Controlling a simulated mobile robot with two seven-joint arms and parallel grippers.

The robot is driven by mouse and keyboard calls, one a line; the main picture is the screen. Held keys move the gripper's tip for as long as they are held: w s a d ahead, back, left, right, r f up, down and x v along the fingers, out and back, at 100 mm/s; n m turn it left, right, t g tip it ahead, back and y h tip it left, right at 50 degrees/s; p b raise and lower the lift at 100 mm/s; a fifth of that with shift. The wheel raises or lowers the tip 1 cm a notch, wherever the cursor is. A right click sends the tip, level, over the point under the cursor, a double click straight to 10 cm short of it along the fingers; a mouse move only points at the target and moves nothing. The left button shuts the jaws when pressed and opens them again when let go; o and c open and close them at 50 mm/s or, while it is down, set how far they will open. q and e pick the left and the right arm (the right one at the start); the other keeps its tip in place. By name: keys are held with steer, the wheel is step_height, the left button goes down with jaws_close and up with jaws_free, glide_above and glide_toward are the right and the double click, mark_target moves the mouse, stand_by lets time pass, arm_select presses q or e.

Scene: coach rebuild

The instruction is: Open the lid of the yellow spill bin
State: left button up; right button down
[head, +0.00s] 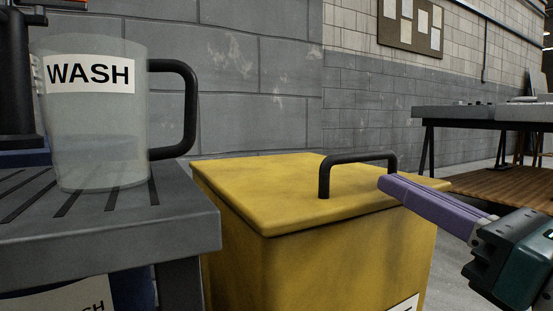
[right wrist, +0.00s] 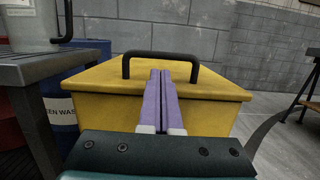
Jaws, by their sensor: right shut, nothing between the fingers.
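The yellow spill bin (head: 330,255) stands in the middle of the head view with its flat lid (head: 262,195) down. A black bar handle (head: 358,157) rises from the lid. The bin (right wrist: 110,110) and handle (right wrist: 135,56) also show in the right wrist view. My right gripper (head: 385,182) comes in from the right, its purple fingers shut together and empty. In the right wrist view the fingertips (right wrist: 160,72) point at the handle and overlap its opening. I cannot tell whether they touch it. My left gripper is out of view.
A clear jug marked WASH (head: 100,140) stands on a grey slatted bench (head: 190,222) left of the bin. A blue drum (right wrist: 62,88) stands beside the bin. A grey block wall (head: 240,70) is behind. A workbench (head: 465,113) is at the back right.

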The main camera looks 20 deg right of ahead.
steer(key=shift+x, duration=1.45)
steer(key=shift+f, duration=0.1)
